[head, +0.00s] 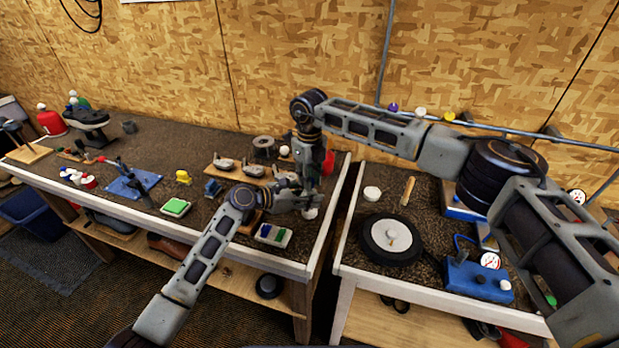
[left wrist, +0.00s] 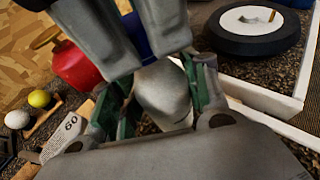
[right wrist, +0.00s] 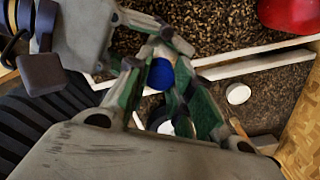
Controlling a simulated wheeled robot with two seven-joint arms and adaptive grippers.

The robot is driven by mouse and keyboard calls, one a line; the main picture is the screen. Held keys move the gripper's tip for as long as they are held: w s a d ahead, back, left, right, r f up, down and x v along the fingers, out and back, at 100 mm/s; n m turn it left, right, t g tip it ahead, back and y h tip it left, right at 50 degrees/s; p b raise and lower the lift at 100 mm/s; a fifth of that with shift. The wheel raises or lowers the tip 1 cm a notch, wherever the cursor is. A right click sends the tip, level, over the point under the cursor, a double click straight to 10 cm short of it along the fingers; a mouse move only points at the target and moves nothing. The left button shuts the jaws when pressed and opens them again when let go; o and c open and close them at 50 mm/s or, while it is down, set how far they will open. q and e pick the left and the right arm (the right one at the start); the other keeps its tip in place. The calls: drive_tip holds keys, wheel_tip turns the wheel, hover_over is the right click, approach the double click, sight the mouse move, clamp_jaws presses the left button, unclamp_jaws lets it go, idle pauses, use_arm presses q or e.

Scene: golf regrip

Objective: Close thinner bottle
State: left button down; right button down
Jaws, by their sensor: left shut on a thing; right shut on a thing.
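My left gripper (head: 290,199) and right gripper (head: 307,183) meet above the right front part of the left bench, the right one coming from above. In the left wrist view the green-padded fingers of my left gripper (left wrist: 160,100) are shut on a pale grey bottle (left wrist: 165,92), the thinner bottle by its look. In the right wrist view the fingers of my right gripper (right wrist: 162,90) are shut on a round blue cap (right wrist: 160,74). The fingers hide where cap and bottle meet, so I cannot tell whether the cap sits on the neck.
A red can (left wrist: 75,65) stands close behind the grippers. A gap separates the two benches. The right bench holds a black disc (head: 370,248), a white puck (head: 372,193) and a blue gauge box (head: 465,279). A battery tray (head: 273,235) lies nearby on the left bench.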

drive_tip(key=m, duration=0.4)
drive_tip(key=shift+m, duration=0.4)
drive_tip(key=c, duration=1.2)
unclamp_jaws()
drive_tip(key=shift+o, duration=0.2)
wheel_tip(320, 180, up, 12)
use_arm(q)
drive_tip(key=c, duration=0.7)
unclamp_jaws()
drive_tip(key=shift+a, duration=0.1)
